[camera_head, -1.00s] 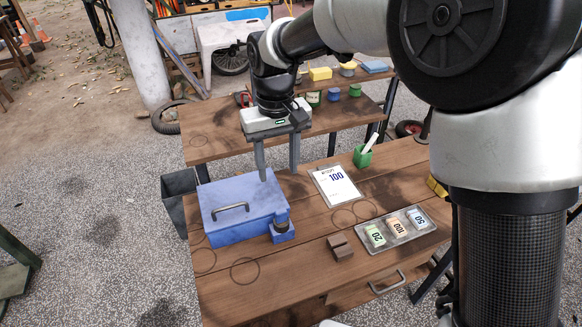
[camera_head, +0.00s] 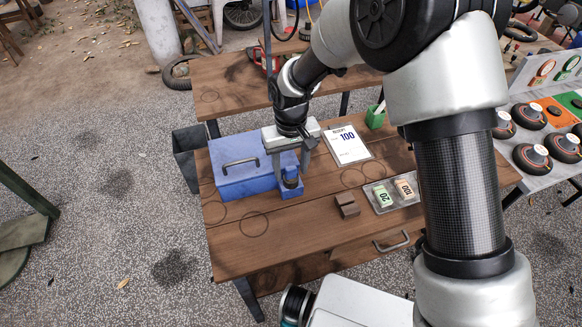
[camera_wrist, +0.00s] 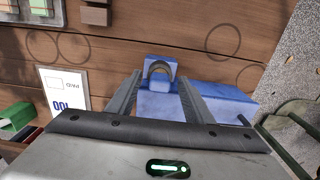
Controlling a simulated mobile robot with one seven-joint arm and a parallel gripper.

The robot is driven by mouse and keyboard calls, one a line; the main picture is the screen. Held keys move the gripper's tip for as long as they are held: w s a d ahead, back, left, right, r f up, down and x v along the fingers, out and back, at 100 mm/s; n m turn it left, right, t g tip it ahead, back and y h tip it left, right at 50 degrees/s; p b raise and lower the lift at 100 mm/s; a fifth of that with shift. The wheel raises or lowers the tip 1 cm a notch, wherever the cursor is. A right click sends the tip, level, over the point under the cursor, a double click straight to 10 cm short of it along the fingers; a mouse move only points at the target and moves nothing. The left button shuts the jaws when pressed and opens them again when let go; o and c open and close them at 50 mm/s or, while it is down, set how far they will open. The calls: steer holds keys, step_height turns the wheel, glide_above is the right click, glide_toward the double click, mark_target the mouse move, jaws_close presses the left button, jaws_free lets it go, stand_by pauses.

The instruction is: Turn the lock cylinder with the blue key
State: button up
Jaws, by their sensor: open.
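A blue box (camera_head: 228,183) with a grey handle lies on the wooden bench. At its right front corner, a small blue block (camera_head: 291,193) carries a dark round fitting (camera_head: 290,182), seemingly the lock. In the wrist view, that block (camera_wrist: 157,59) shows a dark curved ring (camera_wrist: 159,69) on it. I cannot make out a separate blue key. My gripper (camera_head: 291,172) points down over this corner with its fingers apart. In the wrist view, my gripper (camera_wrist: 160,77) has one finger on each side of the block's line, with nothing visibly held. Contact cannot be told.
A white card marked 100 (camera_head: 347,146) lies to the right of the box. A tray (camera_head: 403,204) with labelled pieces and a brown block (camera_head: 346,203) are nearer the front right. A green holder (camera_head: 375,117) stands behind. The bench's front left is clear.

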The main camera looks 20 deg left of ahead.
steer(key=shift+f, duration=0.25)
steer(key=c, duration=1.1)
steer(key=shift+f+m+b, duration=0.1)
steer(key=shift+m+b, duration=0.45)
steer(key=shift+m, duration=1.45)
